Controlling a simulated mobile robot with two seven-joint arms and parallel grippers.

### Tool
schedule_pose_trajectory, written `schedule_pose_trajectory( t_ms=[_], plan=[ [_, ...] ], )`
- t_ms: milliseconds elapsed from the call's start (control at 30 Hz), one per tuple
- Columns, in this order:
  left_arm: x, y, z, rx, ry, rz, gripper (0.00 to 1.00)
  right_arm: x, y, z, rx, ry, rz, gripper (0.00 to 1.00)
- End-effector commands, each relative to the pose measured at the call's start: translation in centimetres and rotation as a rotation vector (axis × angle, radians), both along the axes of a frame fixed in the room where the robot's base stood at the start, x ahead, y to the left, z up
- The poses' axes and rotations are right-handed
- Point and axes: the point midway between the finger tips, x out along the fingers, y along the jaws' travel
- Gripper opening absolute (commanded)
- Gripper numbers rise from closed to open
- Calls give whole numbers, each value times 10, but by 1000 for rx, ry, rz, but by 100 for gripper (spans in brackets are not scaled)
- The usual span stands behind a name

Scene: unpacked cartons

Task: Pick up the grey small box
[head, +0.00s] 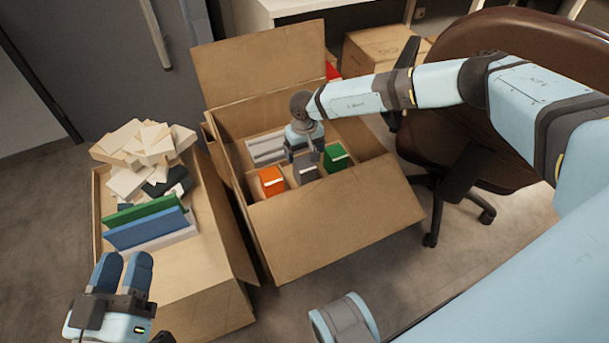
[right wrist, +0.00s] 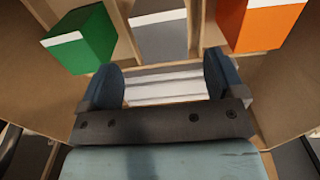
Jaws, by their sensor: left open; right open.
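The grey small box (head: 306,172) stands in a front compartment of the open carton (head: 335,235), between an orange box (head: 272,181) and a green box (head: 335,158). It also shows in the right wrist view (right wrist: 160,38), with a white strip along its top edge. My right gripper (head: 305,152) is inside the carton, just behind and above the grey box. In the right wrist view its fingers (right wrist: 163,80) are apart with nothing between them, and the grey box lies beyond the tips. My left gripper (head: 122,272) is open and empty at the lower left, away from the carton.
White-grey boxes (head: 266,149) lie in the carton's rear compartment. Cardboard dividers and raised flaps surround the right gripper. A second carton (head: 215,245) at the left holds pale blocks (head: 145,150) and green and blue boards. A brown chair (head: 470,110) stands close at the right.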

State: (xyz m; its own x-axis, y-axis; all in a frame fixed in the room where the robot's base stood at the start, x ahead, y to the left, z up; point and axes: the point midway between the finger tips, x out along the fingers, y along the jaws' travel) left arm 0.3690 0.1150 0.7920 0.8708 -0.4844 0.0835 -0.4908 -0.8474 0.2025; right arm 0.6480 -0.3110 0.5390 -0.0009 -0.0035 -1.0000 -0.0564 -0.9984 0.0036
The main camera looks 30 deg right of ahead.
Motion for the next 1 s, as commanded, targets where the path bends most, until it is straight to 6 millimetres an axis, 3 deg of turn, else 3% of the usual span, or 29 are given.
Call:
schedule_pose_trajectory(
  t_ms=[33,267,600,900,1000],
  plan=[
    [0,0,-6,6,10,-3,43,0,1,-11,1,1,0,88],
    [1,-1,-14,20,37,-13,43,-1,1,-28,3,0,0,88],
    [0,-3,-47,69,124,-45,43,-8,4,-74,3,0,-1,88],
    [0,-4,-48,75,136,-49,43,-8,4,-76,4,-1,-1,88],
    [0,-4,-48,75,136,-49,43,-8,4,-76,4,0,-1,68]
  ],
)
